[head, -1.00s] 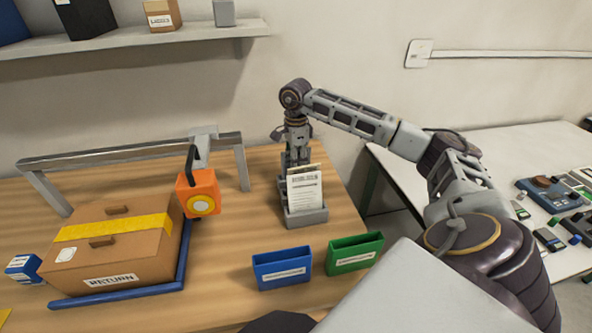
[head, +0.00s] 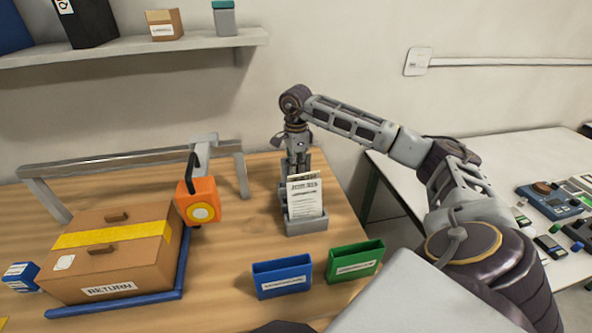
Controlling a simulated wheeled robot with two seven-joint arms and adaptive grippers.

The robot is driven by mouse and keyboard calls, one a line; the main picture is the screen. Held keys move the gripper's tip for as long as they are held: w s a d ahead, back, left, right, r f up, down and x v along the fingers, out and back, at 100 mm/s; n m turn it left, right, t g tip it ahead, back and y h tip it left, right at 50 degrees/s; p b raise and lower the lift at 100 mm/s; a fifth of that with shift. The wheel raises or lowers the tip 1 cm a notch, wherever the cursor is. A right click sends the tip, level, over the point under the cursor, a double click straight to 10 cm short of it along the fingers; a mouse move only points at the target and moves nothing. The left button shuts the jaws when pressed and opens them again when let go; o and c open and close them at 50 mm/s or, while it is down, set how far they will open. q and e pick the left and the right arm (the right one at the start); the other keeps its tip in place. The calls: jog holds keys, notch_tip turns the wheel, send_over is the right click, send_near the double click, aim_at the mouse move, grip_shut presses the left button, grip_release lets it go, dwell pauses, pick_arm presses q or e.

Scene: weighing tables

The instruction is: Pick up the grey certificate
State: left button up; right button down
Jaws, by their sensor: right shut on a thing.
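Printed certificates (head: 304,198) stand upright in a small grey holder (head: 306,224) at the right part of the wooden table. The front sheet looks whitish; I cannot tell which sheet is the grey one. My right gripper (head: 297,172) points down just behind the front sheet, at the holder. Its fingertips are hidden behind the paper. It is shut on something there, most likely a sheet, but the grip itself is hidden. My left gripper is out of view.
A blue bin (head: 282,276) and a green bin (head: 355,260) stand in front of the holder. A white table (head: 528,160) with instruments is at right.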

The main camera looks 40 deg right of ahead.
jog(key=shift+r, duration=4.8)
jog(key=shift+r, duration=0.1)
